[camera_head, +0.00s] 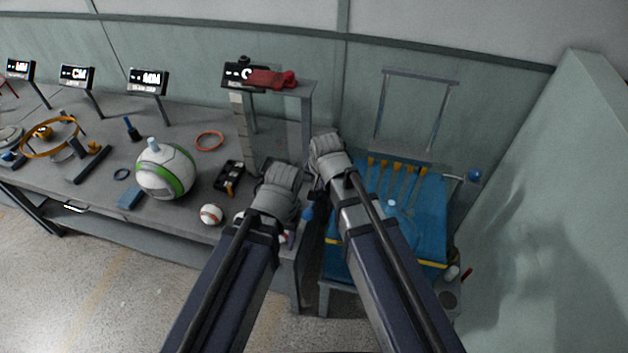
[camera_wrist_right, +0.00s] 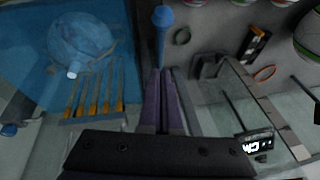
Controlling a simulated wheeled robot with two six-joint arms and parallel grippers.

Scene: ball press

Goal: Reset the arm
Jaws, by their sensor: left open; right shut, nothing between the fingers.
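My two arms reach forward side by side in the head view. My left gripper (camera_head: 289,232) is over the front right corner of the grey table, its fingers mostly hidden behind its wrist, and it seems to hold nothing. My right gripper's purple fingers (camera_wrist_right: 161,82) are together and empty in the right wrist view. A blue round-headed handle (camera_wrist_right: 163,18) shows beyond their tips; I cannot tell whether they touch it. In the head view a blue part (camera_head: 308,213) shows between my wrists, and the right fingertips are hidden.
The grey table (camera_head: 106,185) holds a large white-green ball (camera_head: 166,171), a baseball (camera_head: 211,214), rings and measuring tools. A stand (camera_head: 303,93) with a red cloth (camera_head: 270,79) rises behind. The blue-topped bench (camera_head: 428,222) with yellow-tipped strips is right, close to the wall (camera_head: 545,200).

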